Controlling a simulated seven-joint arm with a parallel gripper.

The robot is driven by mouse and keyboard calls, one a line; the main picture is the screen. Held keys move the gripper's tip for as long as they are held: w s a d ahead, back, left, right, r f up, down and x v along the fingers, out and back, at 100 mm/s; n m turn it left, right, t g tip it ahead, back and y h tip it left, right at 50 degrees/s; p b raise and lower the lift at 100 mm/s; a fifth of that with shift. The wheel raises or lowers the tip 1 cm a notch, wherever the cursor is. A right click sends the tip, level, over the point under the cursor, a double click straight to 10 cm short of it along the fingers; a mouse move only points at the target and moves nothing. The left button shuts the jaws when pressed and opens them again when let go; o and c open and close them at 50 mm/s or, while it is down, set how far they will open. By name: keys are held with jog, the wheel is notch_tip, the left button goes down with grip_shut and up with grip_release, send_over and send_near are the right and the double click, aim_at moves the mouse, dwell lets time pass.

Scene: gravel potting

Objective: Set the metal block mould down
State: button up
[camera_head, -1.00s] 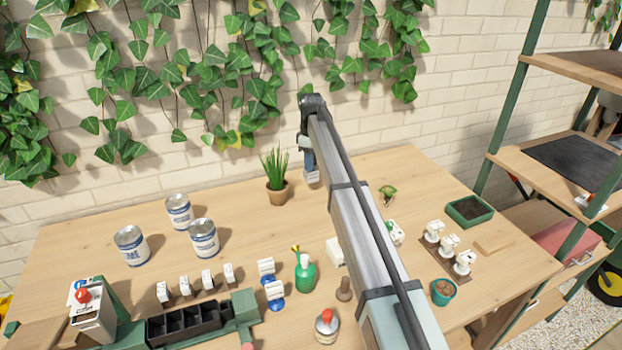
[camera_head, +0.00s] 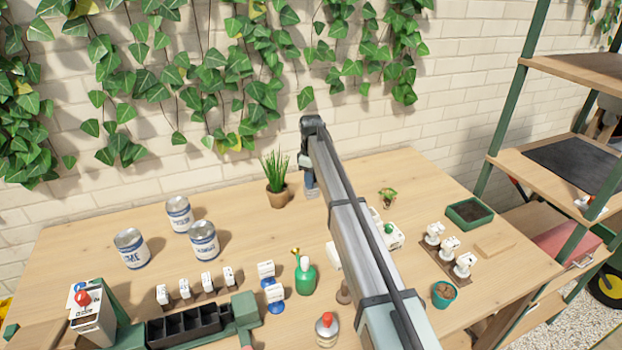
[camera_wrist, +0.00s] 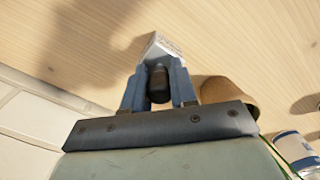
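My gripper (camera_wrist: 158,82) is shut on the dark handle of the metal block mould (camera_wrist: 163,46) in the wrist view. The mould is a small pale grey block beyond the fingertips, with the wooden table behind it. In the head view my gripper (camera_head: 309,178) points down at the back of the table, right of the potted grass. Only a small part of the mould (camera_head: 311,192) shows below the fingers there. It is at or just above the tabletop; I cannot tell whether it touches.
The potted grass (camera_head: 277,188) stands close to the left of my gripper. Several tins, including one (camera_head: 204,240), stand further left. A green spray bottle (camera_head: 305,277) and white labelled blocks are nearer the front. The brick wall (camera_head: 250,150) rises close behind.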

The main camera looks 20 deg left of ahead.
jog(key=o, duration=0.4)
jog(key=shift+r, duration=0.15)
notch_tip(320, 180, up, 12)
dwell(0.5)
